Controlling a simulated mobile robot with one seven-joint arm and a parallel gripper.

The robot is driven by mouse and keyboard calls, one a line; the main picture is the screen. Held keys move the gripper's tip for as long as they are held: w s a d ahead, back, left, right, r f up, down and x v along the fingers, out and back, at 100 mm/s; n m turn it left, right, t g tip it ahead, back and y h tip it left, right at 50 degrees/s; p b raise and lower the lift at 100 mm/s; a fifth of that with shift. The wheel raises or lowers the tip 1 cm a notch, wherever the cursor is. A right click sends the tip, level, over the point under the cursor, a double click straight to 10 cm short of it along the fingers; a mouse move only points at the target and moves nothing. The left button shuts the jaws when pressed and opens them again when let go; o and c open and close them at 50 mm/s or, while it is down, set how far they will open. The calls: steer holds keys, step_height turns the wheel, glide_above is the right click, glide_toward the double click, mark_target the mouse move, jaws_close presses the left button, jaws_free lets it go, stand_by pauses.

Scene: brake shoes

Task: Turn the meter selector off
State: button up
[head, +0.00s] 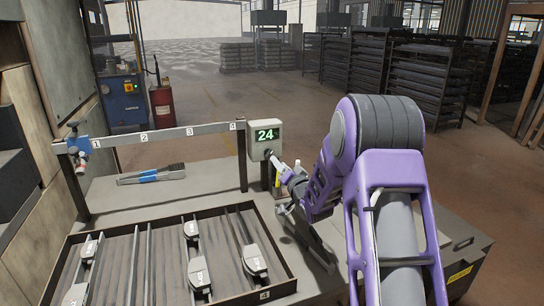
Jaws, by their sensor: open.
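The meter (266,133) is a pale box with a dark screen that reads 24 in green digits. It is mounted at the right end of the numbered rail, above the workbench. A small dark spot low on its front may be the selector, but its setting is too small to read. My gripper (277,166) is open, just below and right of the meter's lower edge, with the arm reaching in from the right. Its fingers are small here, and I cannot tell whether they touch the meter or selector.
A numbered rail (167,134) spans the bench, with a blue clamp-like part (78,144) at its left. A blue-handled tool (150,176) lies on the bench (115,198). In front is a dark-rimmed tray (157,213) with several grey parts between slats.

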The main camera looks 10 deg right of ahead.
mark_target(271, 153)
steer(key=w, duration=0.2)
steer(key=w+a, duration=0.1)
steer(key=w, duration=0.4)
steer(key=shift+w+a, duration=0.2)
steer(key=shift+w, duration=0.1)
jaws_close()
